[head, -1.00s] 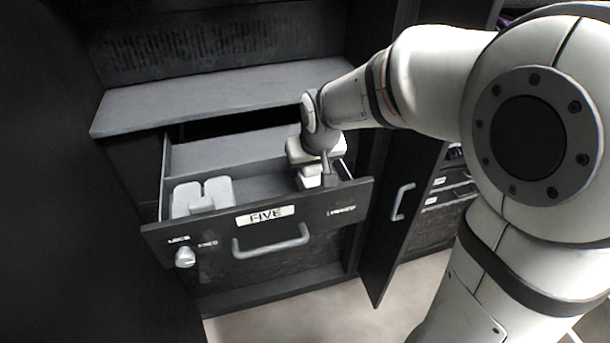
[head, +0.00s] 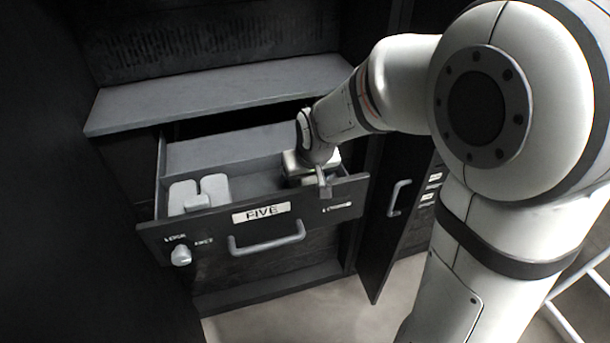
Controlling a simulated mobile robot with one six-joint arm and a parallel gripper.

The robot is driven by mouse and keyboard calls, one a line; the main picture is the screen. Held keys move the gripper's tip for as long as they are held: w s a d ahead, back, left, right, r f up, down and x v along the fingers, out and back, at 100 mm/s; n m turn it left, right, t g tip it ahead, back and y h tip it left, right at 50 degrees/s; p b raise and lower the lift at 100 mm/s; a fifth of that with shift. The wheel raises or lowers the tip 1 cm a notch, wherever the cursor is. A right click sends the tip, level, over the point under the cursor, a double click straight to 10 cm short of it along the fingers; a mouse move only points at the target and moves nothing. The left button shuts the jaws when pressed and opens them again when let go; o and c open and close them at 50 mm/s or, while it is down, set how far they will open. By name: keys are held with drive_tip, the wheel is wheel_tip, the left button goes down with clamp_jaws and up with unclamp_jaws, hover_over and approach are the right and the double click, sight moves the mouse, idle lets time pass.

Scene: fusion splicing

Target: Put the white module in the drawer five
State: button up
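The drawer labelled FIVE (head: 202,227) is pulled open below a grey ledge. A pale, notched block (head: 198,194) lies in its left part; I cannot tell whether it is a module or a fitting. My gripper (head: 322,190) points down into the drawer's right part, close behind the front panel. One grey finger shows near the panel's top edge. The rest of the fingers and whatever is between them are hidden by the panel and the gripper body. I cannot make out the white module for certain now.
The drawer front has a pale handle (head: 267,243) and a round lock knob (head: 181,255) at the left. A grey ledge (head: 220,92) spans above the drawer. A dark door with a handle (head: 399,197) stands at the right. The drawer's middle is clear.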

drive_tip(key=shift+r, duration=0.45)
drive_tip(key=v, duration=1.1)
drive_tip(key=shift+s, duration=0.25)
drive_tip(key=shift+r, duration=0.1)
